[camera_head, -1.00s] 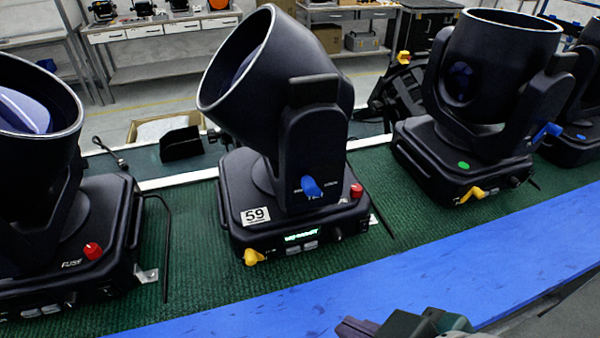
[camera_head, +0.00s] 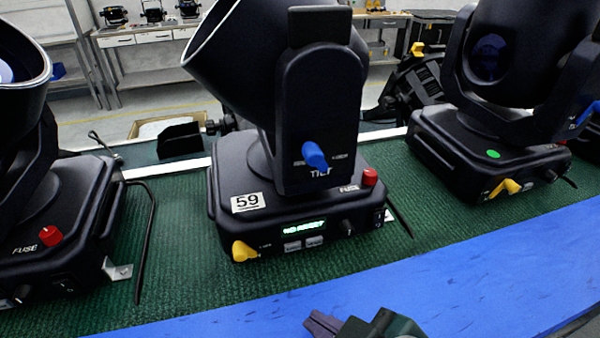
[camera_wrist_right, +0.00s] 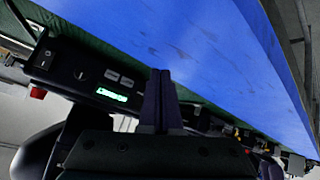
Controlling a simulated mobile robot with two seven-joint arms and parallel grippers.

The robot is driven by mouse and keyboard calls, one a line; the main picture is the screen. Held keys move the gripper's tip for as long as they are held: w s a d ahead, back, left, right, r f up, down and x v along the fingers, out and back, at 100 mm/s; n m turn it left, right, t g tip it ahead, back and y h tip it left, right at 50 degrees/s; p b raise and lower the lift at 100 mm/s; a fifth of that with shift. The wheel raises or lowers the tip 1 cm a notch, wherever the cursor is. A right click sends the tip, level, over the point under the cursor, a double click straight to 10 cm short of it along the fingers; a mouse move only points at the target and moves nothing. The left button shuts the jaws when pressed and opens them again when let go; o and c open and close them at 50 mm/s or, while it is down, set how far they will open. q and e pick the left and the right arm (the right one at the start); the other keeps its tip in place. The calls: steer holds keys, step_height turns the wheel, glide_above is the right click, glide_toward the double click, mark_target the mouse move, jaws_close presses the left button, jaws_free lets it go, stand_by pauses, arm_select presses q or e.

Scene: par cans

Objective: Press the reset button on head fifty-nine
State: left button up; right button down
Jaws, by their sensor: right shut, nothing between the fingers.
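The black moving head labelled 59 (camera_head: 325,140) stands upright on the green mat in the middle of the head view. Its base front has a lit green display (camera_head: 303,227), two small grey buttons (camera_head: 303,243), a dark knob, a yellow lever (camera_head: 243,251) and a red fuse cap (camera_head: 369,177). A blue tilt lever (camera_head: 314,155) is on its yoke. My right gripper (camera_head: 318,322) is at the bottom of the head view, below and apart from the base. In the wrist view its fingers (camera_wrist_right: 160,85) are shut and empty, beside the panel with the display (camera_wrist_right: 112,95) and buttons (camera_wrist_right: 118,78).
A similar head with a green dot (camera_head: 492,154) stands to the right, another with a red fuse cap (camera_head: 50,236) to the left. A blue strip (camera_head: 450,265) runs along the mat's front. Cables lie on the green mat (camera_head: 180,290). Workbenches stand far behind.

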mark_target(293, 246)
arm_select(q)
step_height(293, 246, down, 4)
steer(key=b, duration=0.3)
steer(key=shift+d+b, duration=0.1)
steer(key=shift+b, duration=0.2)
arm_select(e)
steer(key=w, duration=0.2)
steer(key=w+a, duration=0.1)
steer(key=w, duration=0.1)
steer(key=w+a, duration=0.1)
steer(key=w, duration=0.1)
steer(key=shift+w+f, duration=0.15)
steer(key=shift+w, duration=0.05)
arm_select(q)
steer(key=shift+f, duration=0.2)
arm_select(e)
steer(key=shift+w+a, duration=0.25)
steer(key=shift+w, duration=0.4)
steer(key=shift+w, duration=0.1)
arm_select(q)
steer(key=shift+f+b, duration=0.1)
steer(key=shift+b, duration=0.2)
arm_select(e)
steer(key=shift+w+a, duration=0.1)
steer(key=shift+w, duration=0.2)
